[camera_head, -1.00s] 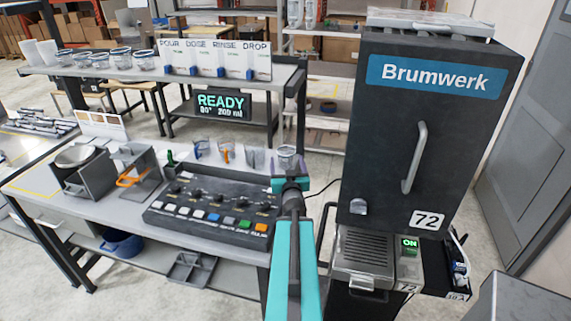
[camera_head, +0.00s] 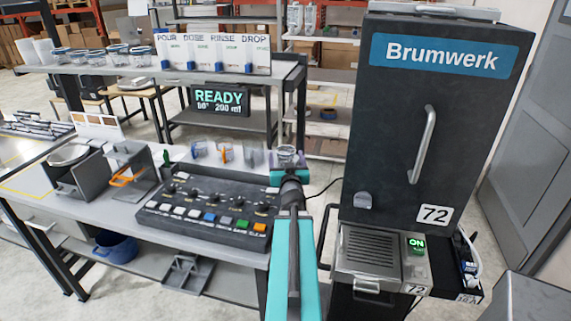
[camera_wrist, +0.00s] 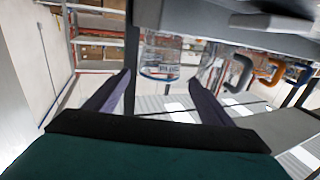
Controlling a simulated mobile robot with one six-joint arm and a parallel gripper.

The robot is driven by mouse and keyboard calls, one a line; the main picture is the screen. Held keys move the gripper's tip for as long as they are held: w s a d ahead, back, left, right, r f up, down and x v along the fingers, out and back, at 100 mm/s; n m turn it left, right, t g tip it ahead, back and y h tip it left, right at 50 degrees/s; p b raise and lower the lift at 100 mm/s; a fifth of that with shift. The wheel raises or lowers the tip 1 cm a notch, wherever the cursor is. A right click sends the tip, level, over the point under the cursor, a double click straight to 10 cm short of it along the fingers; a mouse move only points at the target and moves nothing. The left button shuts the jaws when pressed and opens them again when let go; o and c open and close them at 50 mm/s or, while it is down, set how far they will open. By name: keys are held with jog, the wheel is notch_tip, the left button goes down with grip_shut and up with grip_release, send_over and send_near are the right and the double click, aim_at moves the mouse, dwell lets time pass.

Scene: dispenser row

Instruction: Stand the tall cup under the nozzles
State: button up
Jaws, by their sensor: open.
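A clear cup (camera_head: 288,153) stands at the right end of the row of handled cups behind the control panel, just beyond my gripper (camera_head: 289,171). My gripper is open. In the wrist view, which looks upside down, the clear cup (camera_wrist: 161,55) shows ahead between the two spread fingers, and I see no grip on it. Handled cups with blue (camera_head: 199,149), orange (camera_head: 227,152) and grey (camera_head: 252,157) handles stand to its left. I cannot tell which cup is the tall one.
The control panel (camera_head: 208,214) with knobs and coloured buttons lies left of my arm. Grey holders (camera_head: 135,172) stand on the bench's left side. Several blue-rimmed glasses (camera_head: 115,56) and white cards (camera_head: 215,52) are on the upper shelf. The READY display (camera_head: 219,99) hangs below it.

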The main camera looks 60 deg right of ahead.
jog(key=shift+w+d+f+b, duration=0.1)
jog(key=shift+w+d+b, duration=0.25)
jog(key=shift+d+b, duration=0.35)
jog(key=shift+w+d, duration=0.15)
jog(key=shift+w, duration=0.1)
jog(key=shift+x, duration=1)
jog(key=shift+d, duration=0.1)
jog(key=shift+x, duration=2.55)
jog(key=c, duration=1.2)
jog(key=shift+p, duration=0.3)
